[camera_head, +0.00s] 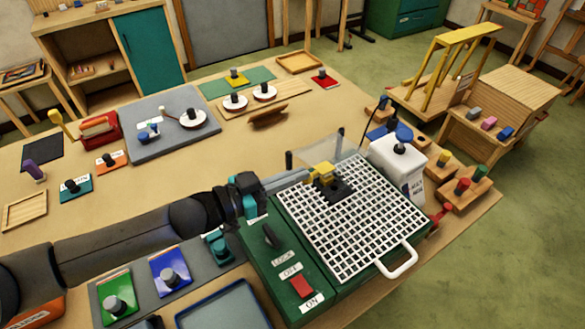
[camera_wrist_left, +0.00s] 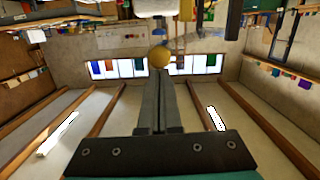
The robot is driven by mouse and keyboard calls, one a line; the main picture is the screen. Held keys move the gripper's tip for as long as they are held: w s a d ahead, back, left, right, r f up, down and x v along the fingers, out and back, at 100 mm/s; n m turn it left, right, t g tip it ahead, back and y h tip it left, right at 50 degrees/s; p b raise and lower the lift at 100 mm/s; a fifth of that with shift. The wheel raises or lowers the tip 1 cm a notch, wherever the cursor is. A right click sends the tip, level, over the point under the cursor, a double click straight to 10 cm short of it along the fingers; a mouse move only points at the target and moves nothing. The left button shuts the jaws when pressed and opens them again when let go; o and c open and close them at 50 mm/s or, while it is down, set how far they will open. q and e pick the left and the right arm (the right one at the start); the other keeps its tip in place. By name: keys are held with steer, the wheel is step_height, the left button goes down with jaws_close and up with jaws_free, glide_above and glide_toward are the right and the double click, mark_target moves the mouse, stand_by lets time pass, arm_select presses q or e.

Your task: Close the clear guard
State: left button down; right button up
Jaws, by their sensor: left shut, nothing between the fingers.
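The green grinder (camera_head: 258,240) stands at the table's front right, with a white grid (camera_head: 350,225) on top and a white handle loop (camera_head: 401,263) at its front. The clear guard (camera_head: 305,159) shows as a faint see-through panel standing up at the grid's back edge, raised off the grid. My right gripper is not in view.
A switch panel with a red switch (camera_head: 301,286) lies left of the grid. Coloured blocks in wooden holders (camera_head: 463,187) are at the right. The table's middle (camera_head: 230,150) is mostly clear.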

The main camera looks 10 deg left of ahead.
arm_select(q)
steer(key=shift+s+d+f+m, duration=0.15)
steer(key=shift+f+m, duration=0.15)
steer(key=shift+f, duration=0.3)
steer(key=shift+s+d+f+m, duration=0.15)
steer(key=shift+f+m, duration=0.15)
steer(key=shift+f, duration=0.25)
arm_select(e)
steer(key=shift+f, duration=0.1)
arm_select(q)
steer(key=shift+r, duration=0.1)
steer(key=s+a+r+p, duration=0.3)
steer(key=s+a+r, duration=0.1)
steer(key=s+a, duration=0.3)
steer(key=shift+s+r, duration=0.4)
steer(key=shift+s, duration=0.1)
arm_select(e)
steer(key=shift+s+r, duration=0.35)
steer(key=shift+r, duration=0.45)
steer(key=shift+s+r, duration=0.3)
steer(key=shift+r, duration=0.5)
